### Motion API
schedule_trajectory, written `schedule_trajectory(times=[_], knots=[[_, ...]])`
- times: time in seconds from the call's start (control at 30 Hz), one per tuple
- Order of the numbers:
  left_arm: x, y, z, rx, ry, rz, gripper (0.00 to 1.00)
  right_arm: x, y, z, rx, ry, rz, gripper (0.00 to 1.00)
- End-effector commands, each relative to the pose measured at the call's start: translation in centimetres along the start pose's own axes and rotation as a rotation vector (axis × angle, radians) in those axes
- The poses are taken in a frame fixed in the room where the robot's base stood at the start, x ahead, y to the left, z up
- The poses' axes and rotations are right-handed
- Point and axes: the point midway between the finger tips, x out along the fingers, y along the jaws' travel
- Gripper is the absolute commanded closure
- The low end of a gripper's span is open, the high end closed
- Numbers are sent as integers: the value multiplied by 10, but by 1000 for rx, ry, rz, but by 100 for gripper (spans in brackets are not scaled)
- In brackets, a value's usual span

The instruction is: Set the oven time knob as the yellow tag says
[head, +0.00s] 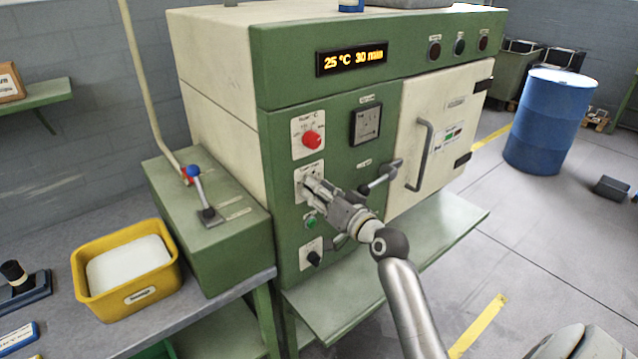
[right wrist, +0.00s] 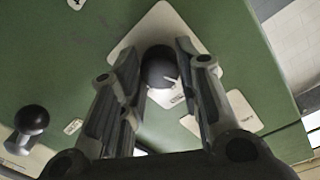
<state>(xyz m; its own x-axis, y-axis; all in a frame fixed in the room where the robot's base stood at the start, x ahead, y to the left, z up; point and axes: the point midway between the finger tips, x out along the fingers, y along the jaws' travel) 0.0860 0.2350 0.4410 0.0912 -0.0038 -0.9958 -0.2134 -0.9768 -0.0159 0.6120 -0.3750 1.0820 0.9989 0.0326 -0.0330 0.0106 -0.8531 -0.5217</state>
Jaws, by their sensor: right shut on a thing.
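The green and cream oven (head: 280,75) stands in the middle of the head view. Its display (head: 351,58) reads "25 °C 30 min". A red knob (head: 313,140) sits on a white dial plate on its front. My right gripper (head: 309,186) is at the white plate below the red knob. In the right wrist view its fingers (right wrist: 158,72) are shut on a round dark knob (right wrist: 158,66) with a white mark. That knob is mostly hidden by the gripper in the head view. I see no yellow tag. My left gripper is not in view.
The oven's closed cream door (head: 455,105) has a grey handle (head: 421,158). A green button (head: 310,221) and a black knob (head: 314,257) sit below my right gripper. A yellow bin (head: 126,297) and a blue-handled lever (head: 197,185) are left. A blue drum (head: 549,125) stands right.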

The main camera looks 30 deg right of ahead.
Motion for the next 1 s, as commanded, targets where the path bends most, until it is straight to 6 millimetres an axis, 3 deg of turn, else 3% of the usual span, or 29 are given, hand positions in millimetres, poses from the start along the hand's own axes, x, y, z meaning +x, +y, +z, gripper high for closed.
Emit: schedule_trajectory(times=[0.03, 0.4, 0.7, 1.0], knots=[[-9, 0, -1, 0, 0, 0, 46, 0, -2, -4, 46, -4, 1, 92], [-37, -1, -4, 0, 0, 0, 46, 0, -2, -3, 394, -23, 0, 92], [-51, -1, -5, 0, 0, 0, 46, 0, -1, -3, 623, -34, -2, 93], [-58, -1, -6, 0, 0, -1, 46, 0, 0, -2, 747, -41, -2, 93]])
